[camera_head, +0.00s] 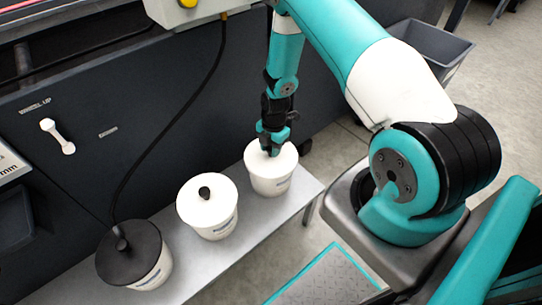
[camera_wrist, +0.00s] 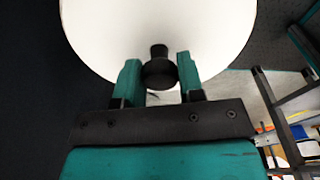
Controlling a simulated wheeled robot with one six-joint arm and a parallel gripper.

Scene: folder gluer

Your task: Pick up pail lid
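My gripper (camera_head: 273,142) points down over the rightmost white pail (camera_head: 270,184) on the bench. Its white lid (camera_head: 256,158) also shows in the wrist view (camera_wrist: 100,30), filling the upper middle. The lid's black knob (camera_wrist: 160,74) stands between my two teal fingers (camera_wrist: 159,80). The fingers are very close to its sides; I cannot tell whether they press on it. The lid appears seated on the pail. The knob is hidden by the gripper in the head view. A middle pail has a white lid (camera_head: 208,209) with a black knob. The left pail has a black lid (camera_head: 128,258).
The pails stand in a row on a narrow grey bench (camera_head: 203,264), against a dark machine panel (camera_head: 90,95). A black cable (camera_head: 165,130) hangs down to the left pail. A grey bin (camera_head: 428,45) stands behind my arm.

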